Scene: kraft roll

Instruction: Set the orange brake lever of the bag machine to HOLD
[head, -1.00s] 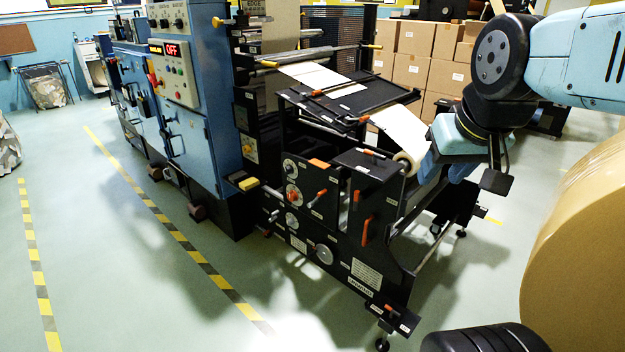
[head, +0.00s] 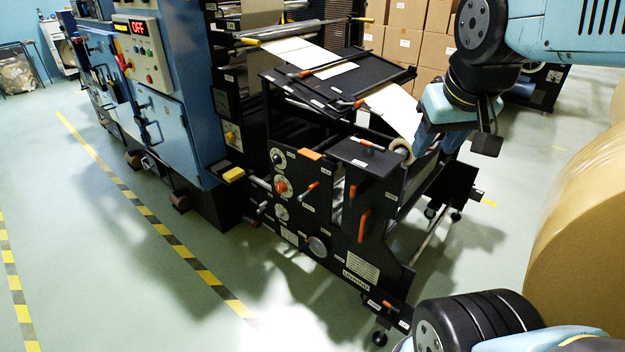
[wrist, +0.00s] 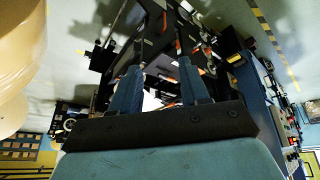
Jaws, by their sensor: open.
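The bag machine's black unwind end (head: 330,215) stands in the middle of the head view. Its near face carries several orange handles. One orange handle (head: 312,187) sticks out by the dials. A long upright orange handle (head: 363,226) is on the right plate, and a small orange handle (head: 388,304) is low at the foot. The labels are too small to read, so I cannot tell which is the brake lever or its setting. My gripper (wrist: 159,72) is open in the wrist view, its two blue fingers apart, pointing toward the black frame, with nothing seen between them.
A large kraft roll (head: 585,215) fills the right edge. The blue cabinet (head: 175,105) has a display reading OFF (head: 138,28). Stacked cartons (head: 400,42) stand behind. Open floor (head: 110,255) with yellow-black tape lies left and in front of the machine.

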